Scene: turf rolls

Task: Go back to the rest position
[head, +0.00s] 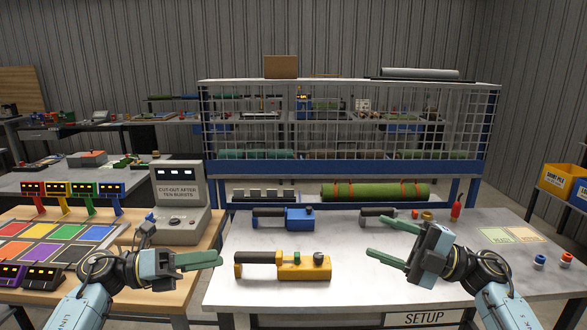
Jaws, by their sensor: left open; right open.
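My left gripper (219,259) reaches in from the lower left. Its green fingers point right, over the gap between the wooden table and the white table. My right gripper (372,252) is over the right part of the white table (390,285), its green fingers spread and pointing left. Both grippers are open and hold nothing that I can see. A yellow tool (300,266) lies on the white table between them. A blue tool (290,217) lies behind it. A grey-handled tool (378,213) lies behind my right gripper, partly hidden by it.
A green roll with orange bands (375,191) lies at the back of the white table, below a mesh rack (345,120). A grey box with a display (178,205) and coloured pads (50,232) stand on the left table. The white table's front middle is clear.

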